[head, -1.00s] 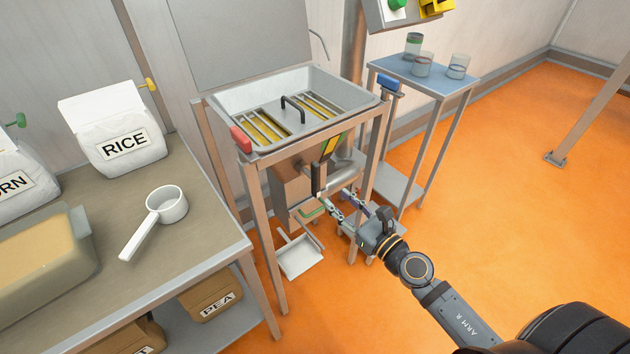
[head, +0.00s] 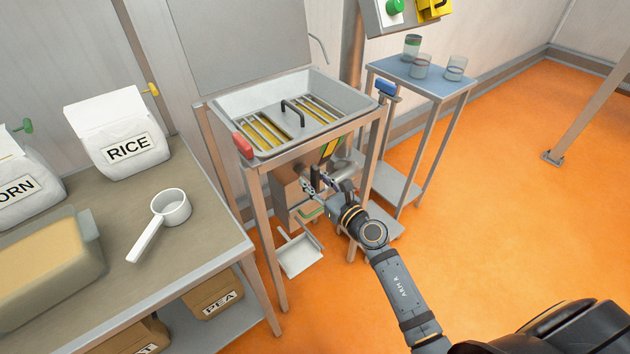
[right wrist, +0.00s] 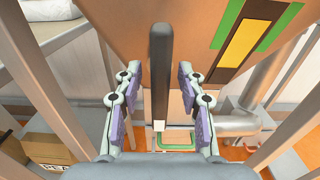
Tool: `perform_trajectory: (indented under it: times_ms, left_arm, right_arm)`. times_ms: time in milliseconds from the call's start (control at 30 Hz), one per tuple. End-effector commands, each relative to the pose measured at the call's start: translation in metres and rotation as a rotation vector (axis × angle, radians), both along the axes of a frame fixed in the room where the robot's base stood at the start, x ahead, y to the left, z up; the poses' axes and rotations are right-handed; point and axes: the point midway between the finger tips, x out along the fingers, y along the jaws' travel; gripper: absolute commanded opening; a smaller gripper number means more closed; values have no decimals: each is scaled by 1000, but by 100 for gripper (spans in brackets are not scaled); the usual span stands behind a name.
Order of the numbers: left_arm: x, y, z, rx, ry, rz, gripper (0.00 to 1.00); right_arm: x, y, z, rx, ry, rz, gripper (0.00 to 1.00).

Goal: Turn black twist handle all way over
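The black twist handle (right wrist: 161,75) stands upright in the right wrist view, in front of the hopper's tan underside. In the head view the handle (head: 315,178) shows as a dark bar below the hopper. My right gripper (right wrist: 160,95) is open, with one purple-padded finger on each side of the handle and a visible gap to both. In the head view my right gripper (head: 322,184) is at the handle, its arm reaching in from the lower right. My left gripper is not in view.
The metal hopper (head: 345,98) with its slotted grate stands on a legged frame. A bench with a rice bag (head: 122,150) and a measuring scoop (head: 172,207) is at left. A blue side table (head: 440,82) holds jars.

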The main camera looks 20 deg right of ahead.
Motion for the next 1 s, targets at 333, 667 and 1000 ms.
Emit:
perform_trajectory:
  times_ms: [333,667,1000]
  left_arm:
    - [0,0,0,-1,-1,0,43]
    - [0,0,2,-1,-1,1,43]
    - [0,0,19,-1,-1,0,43]
  right_arm:
    - [0,0,0,0,0,0,0]
    - [0,0,1,22,8,0,0]
    - [0,-1,3,203,76,0,0]
